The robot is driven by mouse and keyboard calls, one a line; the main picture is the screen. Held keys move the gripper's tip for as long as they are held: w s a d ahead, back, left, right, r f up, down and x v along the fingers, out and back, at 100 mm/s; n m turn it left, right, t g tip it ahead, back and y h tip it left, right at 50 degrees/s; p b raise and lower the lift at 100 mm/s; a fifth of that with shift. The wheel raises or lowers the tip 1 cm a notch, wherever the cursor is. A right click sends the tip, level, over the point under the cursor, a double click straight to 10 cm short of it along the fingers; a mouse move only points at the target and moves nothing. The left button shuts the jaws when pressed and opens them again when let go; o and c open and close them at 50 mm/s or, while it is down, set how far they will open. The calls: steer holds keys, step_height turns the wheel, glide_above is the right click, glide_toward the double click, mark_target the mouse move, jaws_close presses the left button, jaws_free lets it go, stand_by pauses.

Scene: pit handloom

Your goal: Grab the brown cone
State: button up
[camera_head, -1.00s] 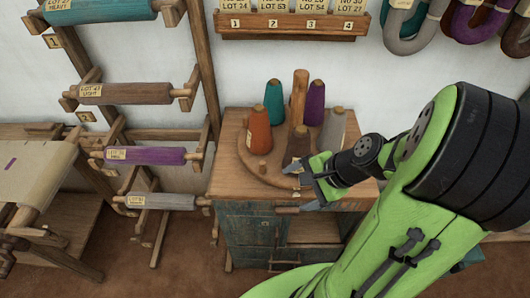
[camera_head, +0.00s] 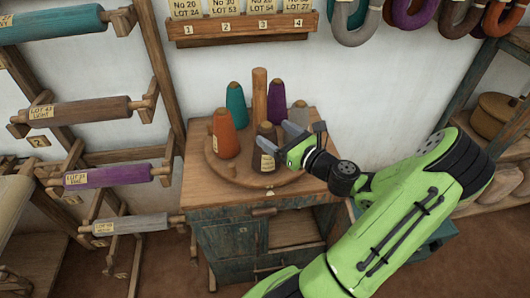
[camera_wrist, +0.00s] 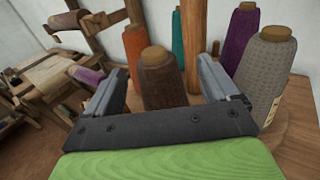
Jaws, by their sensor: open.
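The brown cone (camera_head: 265,148) stands upright at the front of a round wooden board on the cabinet top. In the wrist view the brown cone (camera_wrist: 162,80) rises between the two fingers, its lower part hidden behind the gripper's dark body. My gripper (camera_head: 275,140) is open at the cone's right side in the head view. In the wrist view my gripper (camera_wrist: 167,85) has its left finger close to the cone's left side and a wider gap on the right. I cannot tell whether either finger touches it.
An orange cone (camera_head: 224,134), teal cone (camera_head: 236,104), purple cone (camera_head: 276,100) and grey cone (camera_wrist: 264,72) stand around a wooden post (camera_head: 259,95) on the round board (camera_head: 225,172). The cabinet top (camera_head: 195,180) has bare room at its front left.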

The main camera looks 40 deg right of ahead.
mark_target(262, 127)
steer(key=w, duration=0.6)
steer(key=shift+a+f, duration=0.2)
steer(key=shift+f, duration=0.05)
steer(key=shift+s, duration=0.1)
steer(key=shift+c, duration=0.9)
steer(key=c, duration=1.4)
